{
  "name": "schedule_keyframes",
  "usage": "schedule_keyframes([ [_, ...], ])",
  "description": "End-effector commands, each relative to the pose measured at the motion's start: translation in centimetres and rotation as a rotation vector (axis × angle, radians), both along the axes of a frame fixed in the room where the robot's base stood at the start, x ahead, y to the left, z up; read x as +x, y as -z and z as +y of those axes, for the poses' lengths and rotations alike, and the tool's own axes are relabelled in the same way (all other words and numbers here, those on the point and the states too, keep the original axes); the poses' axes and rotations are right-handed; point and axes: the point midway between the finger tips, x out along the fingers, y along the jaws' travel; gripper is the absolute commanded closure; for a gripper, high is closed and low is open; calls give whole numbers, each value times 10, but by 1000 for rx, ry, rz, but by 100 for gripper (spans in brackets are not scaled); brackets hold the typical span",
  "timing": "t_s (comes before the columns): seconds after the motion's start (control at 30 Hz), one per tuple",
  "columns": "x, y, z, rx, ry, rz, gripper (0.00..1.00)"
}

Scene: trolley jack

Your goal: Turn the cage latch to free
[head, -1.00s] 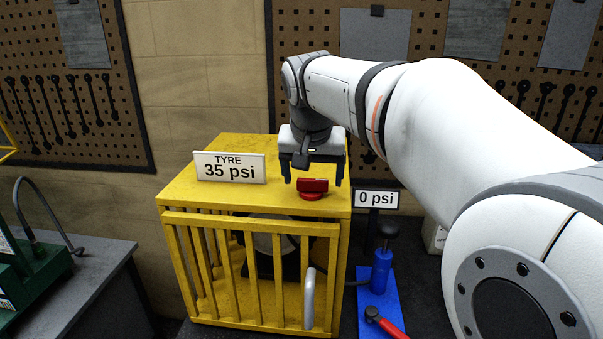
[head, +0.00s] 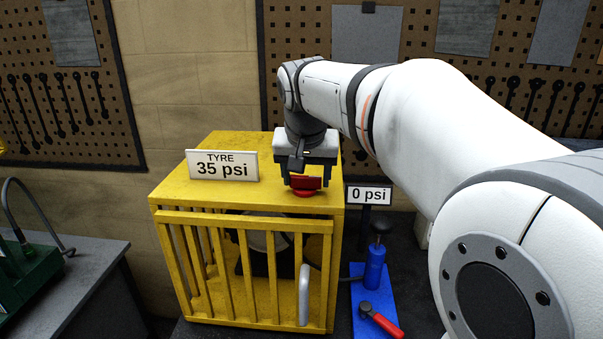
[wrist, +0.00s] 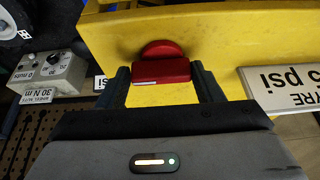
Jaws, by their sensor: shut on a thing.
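The red cage latch (head: 305,184) sits on the top of the yellow cage (head: 240,150), near its front right. It has a round base and a raised bar handle, which also shows in the wrist view (wrist: 161,70). My gripper (head: 305,183) is over the latch, pointing down, with one finger on each side of the bar. In the wrist view my gripper (wrist: 162,78) is shut on the latch's bar. The barred cage door below, with a pale handle (head: 304,295), looks closed.
A "TYRE 35 psi" sign (head: 223,165) stands on the cage top left of the latch. A "0 psi" sign (head: 368,195) and a blue pump (head: 376,270) with a red lever stand right of the cage. A grey bench (head: 75,275) is at left.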

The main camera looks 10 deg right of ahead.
Motion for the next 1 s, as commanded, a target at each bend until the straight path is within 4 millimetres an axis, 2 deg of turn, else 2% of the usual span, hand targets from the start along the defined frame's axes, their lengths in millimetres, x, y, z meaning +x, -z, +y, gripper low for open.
schedule_keyframes([
  [0.27,0,0,2,-14,-30,0,65],
  [0.47,0,0,1,-13,-135,0,65],
  [1.0,2,0,-1,-10,-629,-5,65],
])
